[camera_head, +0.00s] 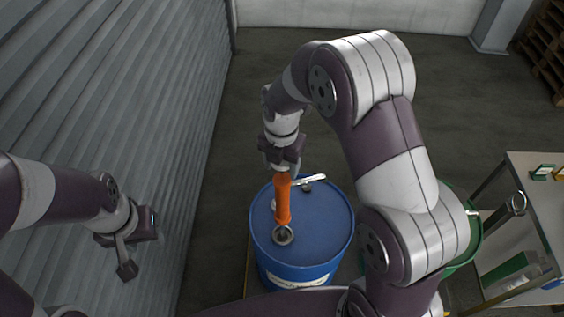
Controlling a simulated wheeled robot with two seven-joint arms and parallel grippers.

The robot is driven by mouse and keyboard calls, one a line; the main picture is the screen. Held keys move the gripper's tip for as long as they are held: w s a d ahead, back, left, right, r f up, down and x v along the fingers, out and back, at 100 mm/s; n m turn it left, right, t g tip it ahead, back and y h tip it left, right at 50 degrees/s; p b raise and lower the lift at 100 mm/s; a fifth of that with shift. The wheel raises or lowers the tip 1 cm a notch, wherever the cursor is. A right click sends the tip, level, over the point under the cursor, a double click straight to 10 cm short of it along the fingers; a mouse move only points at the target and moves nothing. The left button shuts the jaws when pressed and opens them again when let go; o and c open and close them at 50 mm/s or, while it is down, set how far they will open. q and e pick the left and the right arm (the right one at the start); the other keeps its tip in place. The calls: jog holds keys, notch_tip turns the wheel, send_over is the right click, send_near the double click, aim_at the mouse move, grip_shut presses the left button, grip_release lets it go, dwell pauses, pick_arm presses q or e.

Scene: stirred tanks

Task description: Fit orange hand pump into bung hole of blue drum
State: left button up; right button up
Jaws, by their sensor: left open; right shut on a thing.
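The blue drum (325,223) stands upright in the middle of the head camera view. A grey ring (283,235), which looks like the bung hole, is on its lid near the front edge. My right gripper (281,166) is shut on the top of the orange hand pump (283,205), above the drum. The pump looks roughly upright, with a white spout or handle sticking out to the right. Its lower end appears right at the ring; I cannot tell whether it is inside or just above. My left gripper (138,254) is open and empty, left of the drum.
A corrugated grey wall (130,90) runs along the left. A green drum (462,257), partly hidden by my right arm, stands right of the blue drum. A table (545,215) with small items is at the right edge. Floor behind the drum is clear.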

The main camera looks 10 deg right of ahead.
aim_at(282, 195)
jog(key=shift+f+b, duration=2.85)
jog(key=shift+f, duration=1.9)
jog(key=shift+f+b, duration=0.3)
jog(key=shift+f, duration=0.3)
jog(key=shift+d, duration=0.1)
jog(key=shift+p, duration=0.6)
jog(key=shift+f+b, duration=0.95)
jog(key=shift+f, duration=0.7)
jog(key=o, duration=1.2)
